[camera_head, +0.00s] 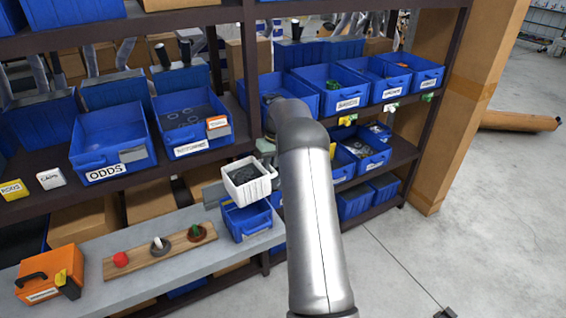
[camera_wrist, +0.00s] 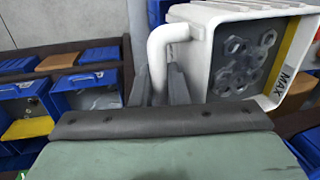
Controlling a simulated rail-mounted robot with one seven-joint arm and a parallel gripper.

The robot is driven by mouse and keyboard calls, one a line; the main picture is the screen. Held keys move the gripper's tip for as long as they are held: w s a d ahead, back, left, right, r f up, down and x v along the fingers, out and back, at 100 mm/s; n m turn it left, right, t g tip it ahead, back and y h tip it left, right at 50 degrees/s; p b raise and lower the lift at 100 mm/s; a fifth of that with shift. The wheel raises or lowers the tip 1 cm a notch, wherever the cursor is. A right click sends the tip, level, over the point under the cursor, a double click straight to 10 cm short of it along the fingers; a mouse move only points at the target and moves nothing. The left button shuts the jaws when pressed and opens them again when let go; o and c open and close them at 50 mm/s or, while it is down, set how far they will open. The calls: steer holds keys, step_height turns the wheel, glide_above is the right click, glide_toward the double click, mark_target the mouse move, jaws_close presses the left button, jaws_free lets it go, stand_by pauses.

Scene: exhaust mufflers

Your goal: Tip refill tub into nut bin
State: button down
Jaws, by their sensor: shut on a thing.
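The white refill tub (camera_head: 247,182) is held in the air above a blue bin (camera_head: 247,221) on the grey bench. In the wrist view the tub (camera_wrist: 203,48) shows large, with several grey nuts (camera_wrist: 243,62) inside and a yellow strip marked MAX on its inner wall. My gripper (camera_wrist: 168,82) is shut on the tub's white handle. In the head view the gripper is mostly hidden behind my arm. The tub looks somewhat tilted in the head view. I cannot read a label on the blue bin below, and its contents are hidden.
Blue shelf bins, including the ODDS bin (camera_head: 112,144), stand behind the bench. On the bench (camera_head: 92,245) are an orange toolbox (camera_head: 48,276) and a wooden board (camera_head: 150,257) with small items. A brown shelf upright (camera_head: 249,70) stands close to my arm. Open floor lies at right.

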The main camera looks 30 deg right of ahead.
steer(key=d, duration=0.4)
steer(key=a+r+h+b, duration=0.1)
steer(key=r+h+b, duration=0.1)
steer(key=h, duration=0.2)
steer(key=a+r+h+b, duration=0.1)
steer(key=r+h+b, duration=0.1)
steer(key=h+b, duration=0.1)
steer(key=a+r+h+b, duration=0.2)
steer(key=h+b, duration=0.1)
steer(key=h, duration=0.1)
steer(key=shift+s+h, duration=0.2)
steer(key=shift+h, duration=0.1)
steer(key=shift+w+a+r+g+h+b, duration=0.1)
steer(key=shift+a+r+g+h+b, duration=0.1)
steer(key=shift+a+h+b, duration=0.95)
steer(key=shift+a+r+g+h+b, duration=0.15)
steer(key=shift+a+h+b, duration=0.55)
steer(key=shift+b, duration=0.8)
steer(key=shift+w+a+r+g+h+b, duration=0.1)
steer(key=shift+a+r+h+b, duration=0.1)
steer(key=shift+a+h+b, duration=0.95)
steer(key=shift+d+y, duration=0.15)
steer(key=shift+y, duration=0.25)
